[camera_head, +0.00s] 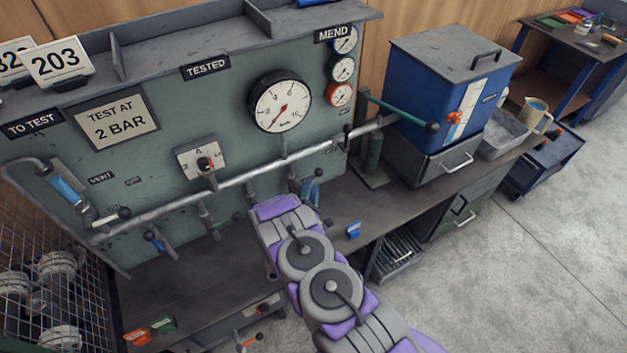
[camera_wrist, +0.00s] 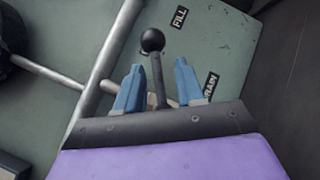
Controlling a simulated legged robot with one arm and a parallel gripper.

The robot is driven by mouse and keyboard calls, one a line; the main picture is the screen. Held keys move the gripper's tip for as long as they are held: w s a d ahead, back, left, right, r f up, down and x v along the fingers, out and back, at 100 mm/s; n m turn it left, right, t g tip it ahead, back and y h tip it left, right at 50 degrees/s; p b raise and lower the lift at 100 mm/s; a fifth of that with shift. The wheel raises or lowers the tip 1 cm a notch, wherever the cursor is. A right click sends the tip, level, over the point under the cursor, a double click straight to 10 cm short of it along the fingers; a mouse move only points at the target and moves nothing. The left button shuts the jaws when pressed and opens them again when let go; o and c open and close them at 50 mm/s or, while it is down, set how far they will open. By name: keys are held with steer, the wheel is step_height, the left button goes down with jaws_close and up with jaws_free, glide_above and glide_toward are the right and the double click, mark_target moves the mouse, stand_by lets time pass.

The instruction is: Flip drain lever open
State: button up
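In the wrist view the drain lever (camera_wrist: 155,70) is a grey rod with a black ball knob, standing up between the two blue fingers of my gripper (camera_wrist: 158,82). The fingers are apart, one on each side of the rod, with visible gaps; the knob lies beyond their tips. The lever's lower end is hidden behind the gripper body. A partly covered label reading "RAIN" (camera_wrist: 210,86) is beside the right finger, and a "FILL" label (camera_wrist: 180,17) is farther up. In the head view my gripper (camera_head: 309,188) is at the panel's lower right, below the grey pipe.
The green test panel (camera_head: 230,120) carries a large pressure gauge (camera_head: 281,104), a grey pipe (camera_head: 250,176) and several other valve levers on the left. A blue tank (camera_head: 445,90) stands on the bench to the right. A small blue block (camera_head: 353,230) lies on the bench near my arm.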

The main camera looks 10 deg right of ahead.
mark_target(312, 177)
steer(key=w, duration=0.3)
steer(key=shift+w+r, duration=0.15)
steer(key=shift+r, duration=0.2)
steer(key=shift+w+d+r, duration=0.1)
steer(key=shift+w+d, duration=0.05)
steer(key=shift+w, duration=0.05)
steer(key=shift+w+d, duration=0.1)
steer(key=shift+d, duration=0.5)
steer(key=shift+a, duration=0.45)
steer(key=c, duration=0.6)
steer(key=shift+d, duration=0.15)
jaws_close()
